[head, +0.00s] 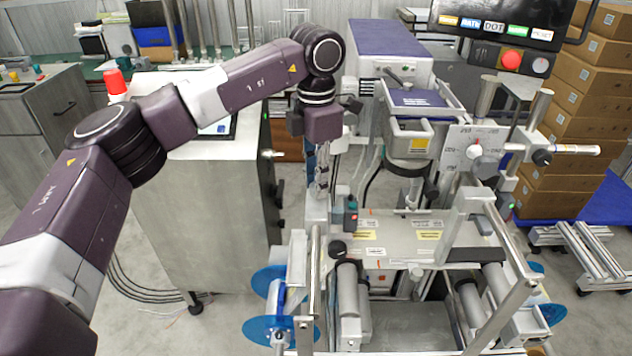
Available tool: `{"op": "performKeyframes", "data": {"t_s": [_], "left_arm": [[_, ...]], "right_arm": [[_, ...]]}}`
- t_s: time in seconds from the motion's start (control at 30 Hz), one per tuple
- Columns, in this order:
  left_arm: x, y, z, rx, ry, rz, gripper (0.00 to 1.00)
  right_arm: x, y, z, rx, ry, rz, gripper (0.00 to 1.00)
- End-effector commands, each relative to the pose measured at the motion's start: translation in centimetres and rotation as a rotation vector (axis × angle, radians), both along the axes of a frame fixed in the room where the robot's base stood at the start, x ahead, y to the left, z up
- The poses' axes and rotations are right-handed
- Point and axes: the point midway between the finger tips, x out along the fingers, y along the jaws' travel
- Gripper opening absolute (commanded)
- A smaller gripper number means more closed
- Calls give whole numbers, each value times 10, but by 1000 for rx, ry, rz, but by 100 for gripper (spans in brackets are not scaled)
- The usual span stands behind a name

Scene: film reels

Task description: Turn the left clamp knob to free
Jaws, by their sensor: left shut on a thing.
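My left arm reaches in from the left, and my left gripper (322,182) points down at the left side of the reel machine (400,255). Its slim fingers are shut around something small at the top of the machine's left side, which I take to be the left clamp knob. The fingers hide the knob, so its shape and turn angle cannot be made out. A separate black round knob (338,247) stands lower on the machine, apart from the fingers. My right gripper is out of view.
Blue reel discs (265,330) sit at the machine's lower left. A grey cabinet (205,215) stands left of the machine. A printer head unit (410,135) and a white dial plate (470,150) are right of the gripper. Cardboard boxes (590,110) are stacked at right.

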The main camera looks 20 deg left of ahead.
Motion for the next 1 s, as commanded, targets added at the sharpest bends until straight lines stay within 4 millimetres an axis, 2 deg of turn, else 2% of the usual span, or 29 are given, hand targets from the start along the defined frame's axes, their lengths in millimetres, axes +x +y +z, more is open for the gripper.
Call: {"op": "performKeyframes", "data": {"t_s": [0.3,0.77,0.8,0.93,1.0], "left_arm": [[0,0,0,0,-1,109,0],[0,0,0,0,-1,125,0],[0,0,0,0,-1,125,23],[0,0,0,0,-1,124,38],[0,0,0,-1,-1,124,39]], "right_arm": [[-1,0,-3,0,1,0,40],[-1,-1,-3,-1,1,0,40],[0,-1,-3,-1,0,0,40],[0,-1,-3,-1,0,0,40],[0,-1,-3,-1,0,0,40]]}}
